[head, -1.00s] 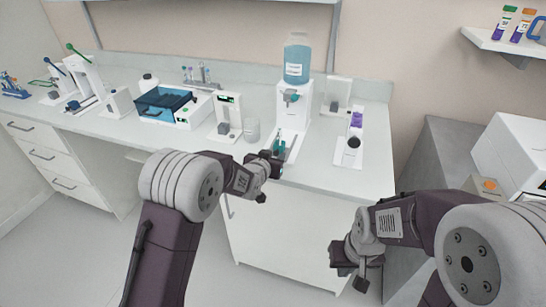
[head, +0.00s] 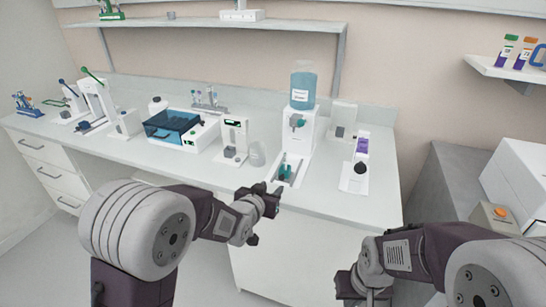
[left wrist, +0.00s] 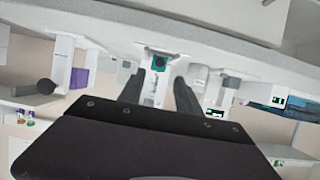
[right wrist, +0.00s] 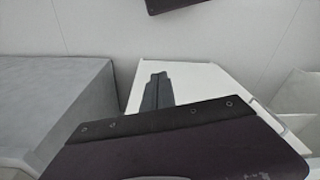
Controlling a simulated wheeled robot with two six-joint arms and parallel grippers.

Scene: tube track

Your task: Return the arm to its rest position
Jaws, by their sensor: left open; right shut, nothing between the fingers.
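My left gripper (head: 272,200) is open at the front edge of the bench, close to the foot of the water dispenser (head: 302,128). In the left wrist view its two fingers (left wrist: 160,90) stand apart with nothing held between them. A teal tube-like item (head: 287,172) stands in the dispenser's base tray, just beyond the gripper and apart from it. My right gripper (right wrist: 158,88) is shut and empty in the right wrist view, with its fingers together. In the head view my right arm is low at the lower right, in front of the bench.
The white bench (head: 350,205) carries a blue-lidded box (head: 172,128), a white device (head: 234,138) and a stand with a purple block (head: 361,147). A wall shelf (head: 200,24) is above. A grey cabinet (head: 445,180) stands at the right. The floor before the bench is free.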

